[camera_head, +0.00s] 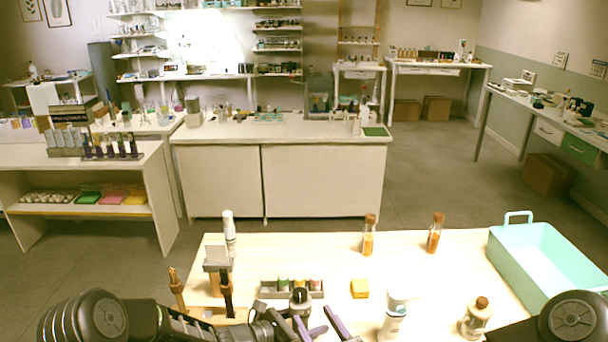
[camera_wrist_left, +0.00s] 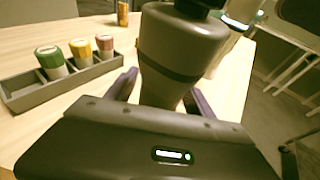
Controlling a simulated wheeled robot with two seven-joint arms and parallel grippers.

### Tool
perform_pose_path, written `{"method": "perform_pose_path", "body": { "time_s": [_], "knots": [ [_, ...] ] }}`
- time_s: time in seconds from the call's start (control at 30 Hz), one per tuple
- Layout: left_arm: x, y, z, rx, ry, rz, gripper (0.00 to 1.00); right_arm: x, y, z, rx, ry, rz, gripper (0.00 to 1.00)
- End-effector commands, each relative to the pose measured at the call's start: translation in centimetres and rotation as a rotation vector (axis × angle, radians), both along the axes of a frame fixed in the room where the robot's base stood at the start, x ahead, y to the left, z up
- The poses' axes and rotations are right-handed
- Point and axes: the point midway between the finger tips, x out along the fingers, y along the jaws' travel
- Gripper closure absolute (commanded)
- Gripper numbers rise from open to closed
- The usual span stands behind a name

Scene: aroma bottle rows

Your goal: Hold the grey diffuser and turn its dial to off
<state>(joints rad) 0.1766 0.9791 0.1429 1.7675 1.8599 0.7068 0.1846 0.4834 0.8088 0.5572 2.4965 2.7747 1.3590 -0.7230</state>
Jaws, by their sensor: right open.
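The grey diffuser (camera_wrist_left: 180,45) fills the middle of the left wrist view, a tapering body with a dark band and dark top. In the head view, a dark-capped bottle (camera_head: 300,302), likely the same thing, stands in front of the small tray. My left gripper (camera_head: 322,328) has its purple fingers spread at the front of the table. In the left wrist view the fingers (camera_wrist_left: 161,95) flank the diffuser's lower body, and its base is hidden. I cannot make out the dial's setting. My right gripper is out of view; only part of that arm shows.
A grey tray (camera_wrist_left: 65,84) holds green, yellow and red-capped bottles. A white bottle (camera_head: 394,318) and a cork-topped bottle (camera_head: 476,320) stand to the right. Two amber bottles are behind, near a yellow block (camera_head: 360,288). A teal bin (camera_head: 545,262) is at the right edge.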

Motion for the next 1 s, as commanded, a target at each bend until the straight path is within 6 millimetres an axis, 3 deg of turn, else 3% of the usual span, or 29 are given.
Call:
{"method": "perform_pose_path", "body": {
  "time_s": [0.47, 1.0],
  "knots": [
    [-0.4, 0.8, 0.3, 0.000, 0.000, 0.001, 0.33, 0.0, 0.0, 0.0, 0.000, 0.000, 0.000, 0.46],
    [-5.5, 8.5, 3.2, 0.000, -0.001, 0.003, 0.33, 0.0, 0.0, 0.0, 0.000, 0.000, 0.000, 0.46]
  ]
}}
